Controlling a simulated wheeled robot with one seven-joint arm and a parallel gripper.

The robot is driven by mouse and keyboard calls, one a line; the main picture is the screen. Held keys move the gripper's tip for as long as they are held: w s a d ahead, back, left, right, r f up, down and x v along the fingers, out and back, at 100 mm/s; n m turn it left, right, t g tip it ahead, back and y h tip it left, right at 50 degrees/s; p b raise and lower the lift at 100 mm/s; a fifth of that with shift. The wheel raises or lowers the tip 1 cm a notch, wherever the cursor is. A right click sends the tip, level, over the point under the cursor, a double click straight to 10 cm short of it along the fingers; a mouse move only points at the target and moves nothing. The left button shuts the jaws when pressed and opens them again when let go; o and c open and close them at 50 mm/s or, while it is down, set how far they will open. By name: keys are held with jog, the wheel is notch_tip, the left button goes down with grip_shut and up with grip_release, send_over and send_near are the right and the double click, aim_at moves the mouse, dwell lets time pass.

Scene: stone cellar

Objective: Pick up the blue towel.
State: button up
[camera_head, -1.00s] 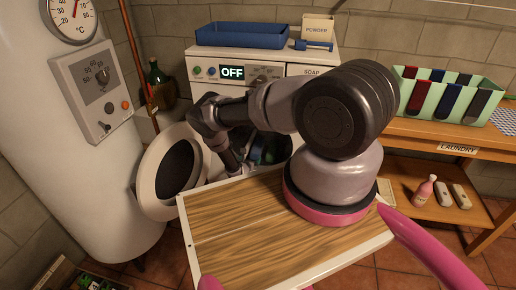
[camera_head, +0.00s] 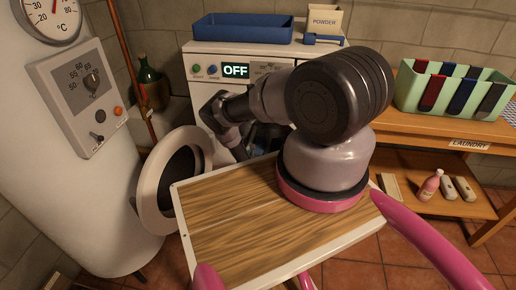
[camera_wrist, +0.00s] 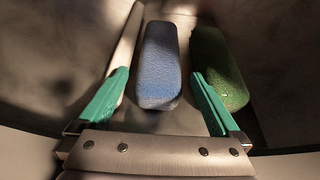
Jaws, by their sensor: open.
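In the wrist view, the blue towel (camera_wrist: 159,68) is a rolled, long bundle lying inside the metal drum. My gripper (camera_wrist: 160,88) is open, with one green finger on each side of the towel's near end. The left finger is apart from the towel, and the right finger lies between it and a green rolled towel (camera_wrist: 219,70). In the head view my arm reaches into the open washing machine (camera_head: 236,71), where a little blue shows behind the arm. My gripper is hidden there.
The round door (camera_head: 151,190) stands open at the left of the machine. A white boiler (camera_head: 75,190) is close on the left. A blue tray (camera_head: 236,33) sits on top. A wooden laundry table (camera_head: 405,125) with a green organizer stands right.

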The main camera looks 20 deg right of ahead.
jog(key=c, duration=1.3)
jog(key=shift+c, duration=0.2)
